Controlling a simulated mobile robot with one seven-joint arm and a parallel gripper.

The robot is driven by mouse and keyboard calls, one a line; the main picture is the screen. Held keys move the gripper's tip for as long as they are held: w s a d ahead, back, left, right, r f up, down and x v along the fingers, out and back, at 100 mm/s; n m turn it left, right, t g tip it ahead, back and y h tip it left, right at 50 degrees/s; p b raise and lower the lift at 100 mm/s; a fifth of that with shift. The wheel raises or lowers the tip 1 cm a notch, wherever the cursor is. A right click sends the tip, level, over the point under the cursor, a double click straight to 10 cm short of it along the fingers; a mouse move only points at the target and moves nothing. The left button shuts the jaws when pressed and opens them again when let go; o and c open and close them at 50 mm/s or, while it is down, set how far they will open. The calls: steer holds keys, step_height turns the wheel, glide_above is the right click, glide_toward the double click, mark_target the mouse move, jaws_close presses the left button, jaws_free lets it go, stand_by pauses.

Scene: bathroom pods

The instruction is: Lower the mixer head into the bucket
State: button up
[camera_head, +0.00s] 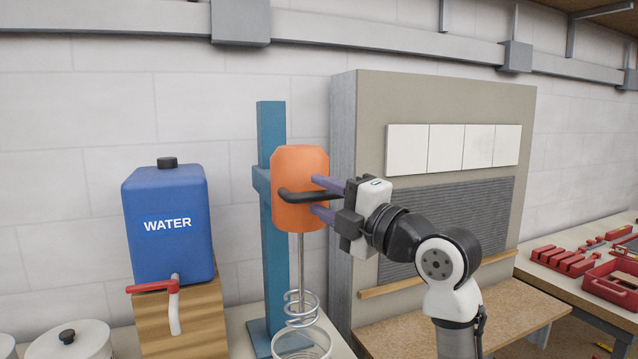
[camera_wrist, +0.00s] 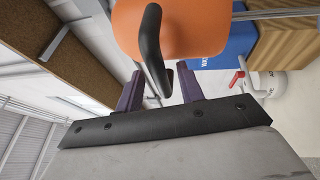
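The orange mixer head (camera_head: 292,160) is mounted on a blue upright stand (camera_head: 271,130) and has a black handle (camera_head: 295,196) on its front. A metal shaft runs down from it to a spiral whisk (camera_head: 301,308). The whisk is above the bucket (camera_head: 303,352), at about rim height; the bucket is cut off by the lower edge. My gripper (camera_head: 318,197) is at the handle, its purple fingers apart, one above and one below it. In the wrist view, the handle (camera_wrist: 151,40) reaches between the open fingers (camera_wrist: 160,90), with gaps visible beside it.
A blue water container (camera_head: 167,225) with a red-handled tap stands on a wooden block (camera_head: 180,320) at left. A lidded white pot (camera_head: 70,342) is at lower left. A tiled panel (camera_head: 455,147) stands behind my arm. Red tools lie on a bench (camera_head: 590,285) at right.

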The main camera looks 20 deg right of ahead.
steer(key=shift+w+a+r, duration=0.1)
steer(key=shift+w+a, duration=0.15)
steer(key=shift+w, duration=0.45)
jaws_close()
